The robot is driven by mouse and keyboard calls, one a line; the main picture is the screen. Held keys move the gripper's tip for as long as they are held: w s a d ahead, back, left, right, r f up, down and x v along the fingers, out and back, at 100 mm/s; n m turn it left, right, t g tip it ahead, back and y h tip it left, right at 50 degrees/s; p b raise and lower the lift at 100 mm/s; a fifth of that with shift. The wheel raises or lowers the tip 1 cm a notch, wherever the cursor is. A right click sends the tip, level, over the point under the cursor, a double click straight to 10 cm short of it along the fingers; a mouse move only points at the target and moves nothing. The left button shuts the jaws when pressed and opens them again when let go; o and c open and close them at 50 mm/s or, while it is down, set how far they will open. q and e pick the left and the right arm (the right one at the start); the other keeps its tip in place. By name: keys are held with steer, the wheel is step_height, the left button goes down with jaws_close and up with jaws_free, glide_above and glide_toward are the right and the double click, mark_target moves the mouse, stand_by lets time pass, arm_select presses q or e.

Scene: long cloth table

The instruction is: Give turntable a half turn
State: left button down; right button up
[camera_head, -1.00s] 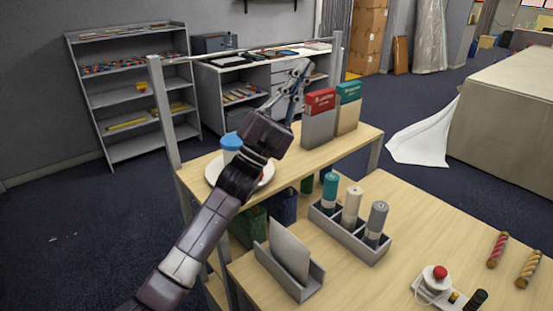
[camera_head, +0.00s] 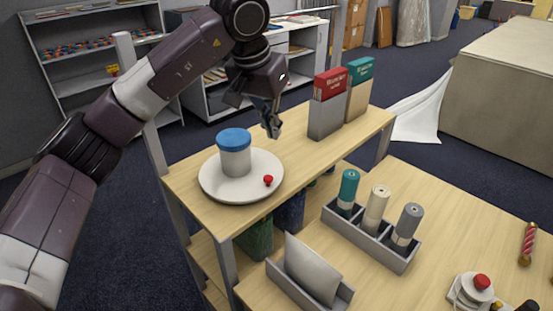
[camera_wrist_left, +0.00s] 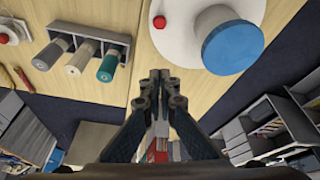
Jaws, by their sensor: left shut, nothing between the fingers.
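The turntable (camera_head: 215,188) is a round white disc on the wooden shelf, at the left in the head view. A grey jar with a blue lid (camera_head: 235,152) stands on it towards the back, and a small red knob (camera_head: 268,180) sits near its front right rim. My left gripper (camera_head: 274,132) points down behind and to the right of the disc, apart from it, shut and empty. The left wrist view also shows the turntable (camera_wrist_left: 178,42), the red knob (camera_wrist_left: 159,22) and the blue lid (camera_wrist_left: 233,47), beyond the closed fingers (camera_wrist_left: 158,76). My right gripper is not in view.
Red-topped (camera_head: 328,105) and teal-topped (camera_head: 357,90) boxes stand right of my gripper on the shelf. On the lower table are a grey rack (camera_head: 372,243) with bottles, a file holder (camera_head: 335,298) and a white device with a red button (camera_head: 470,290). Posts flank the shelf.

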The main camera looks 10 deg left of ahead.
arm_select(q)
steer(key=p, duration=0.4)
glide_above(275, 177)
steer(key=w, duration=0.2)
steer(key=f, duration=0.9)
steer(key=shift+w+d, duration=0.1)
steer(key=shift+d, duration=0.25)
steer(key=s, duration=0.1)
steer(key=s+p, duration=0.1)
steer(key=shift+s+a+f, duration=0.2)
steer(key=shift+s+a, duration=0.2)
steer(key=shift+s+a+f+p, duration=0.15)
steer(key=shift+s+p, duration=0.15)
steer(key=shift+s, duration=0.2)
steer(key=shift+f, duration=0.1)
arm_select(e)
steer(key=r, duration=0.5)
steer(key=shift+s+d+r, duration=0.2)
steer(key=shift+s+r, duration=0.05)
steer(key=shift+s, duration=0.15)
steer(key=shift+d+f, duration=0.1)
